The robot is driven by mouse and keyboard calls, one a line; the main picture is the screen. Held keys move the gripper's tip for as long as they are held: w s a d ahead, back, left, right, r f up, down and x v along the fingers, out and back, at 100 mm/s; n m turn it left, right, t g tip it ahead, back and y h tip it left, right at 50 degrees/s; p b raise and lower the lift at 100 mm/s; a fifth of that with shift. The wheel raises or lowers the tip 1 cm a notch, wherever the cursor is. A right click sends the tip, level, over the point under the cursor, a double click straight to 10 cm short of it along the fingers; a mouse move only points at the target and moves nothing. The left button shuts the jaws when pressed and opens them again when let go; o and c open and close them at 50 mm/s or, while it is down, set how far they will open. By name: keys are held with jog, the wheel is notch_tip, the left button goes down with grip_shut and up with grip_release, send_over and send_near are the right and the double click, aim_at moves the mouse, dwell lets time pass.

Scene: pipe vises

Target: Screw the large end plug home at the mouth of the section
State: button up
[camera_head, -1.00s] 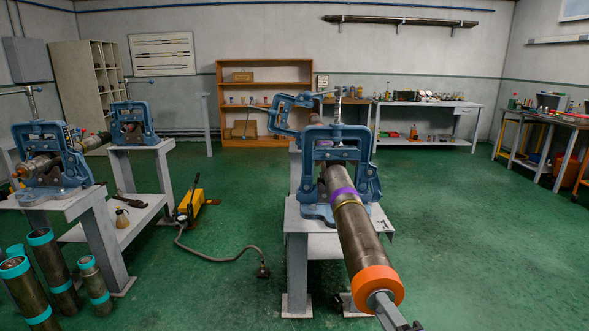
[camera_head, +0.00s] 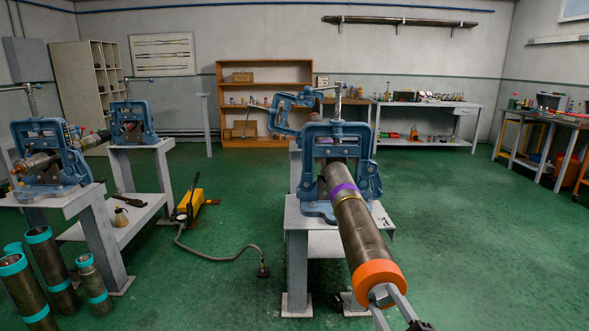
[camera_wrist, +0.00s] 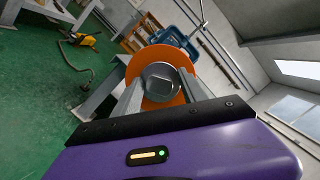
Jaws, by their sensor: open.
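The long steel pipe section (camera_head: 358,232) with a purple band is clamped in the blue vise (camera_head: 338,165) and points toward me. At its near mouth sits the large end plug, seen as an orange rim (camera_head: 377,273) with a grey steel boss. In the wrist view the orange rim (camera_wrist: 177,55) surrounds the boss (camera_wrist: 160,82). My gripper (camera_head: 382,297) is open, its two fingers apart on either side of the boss. The wrist view shows my gripper (camera_wrist: 159,90) lined up with the boss; finger contact cannot be told. The threads are hidden.
The vise stands on a grey bench (camera_head: 296,232). To the left are another vise (camera_head: 48,152) with a pipe, upright pipes with teal bands (camera_head: 38,235), and a yellow pump (camera_head: 190,204) with a hose on the floor. The green floor on the right is clear.

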jog(key=shift+a+v, duration=0.2)
jog(key=shift+v, duration=0.9)
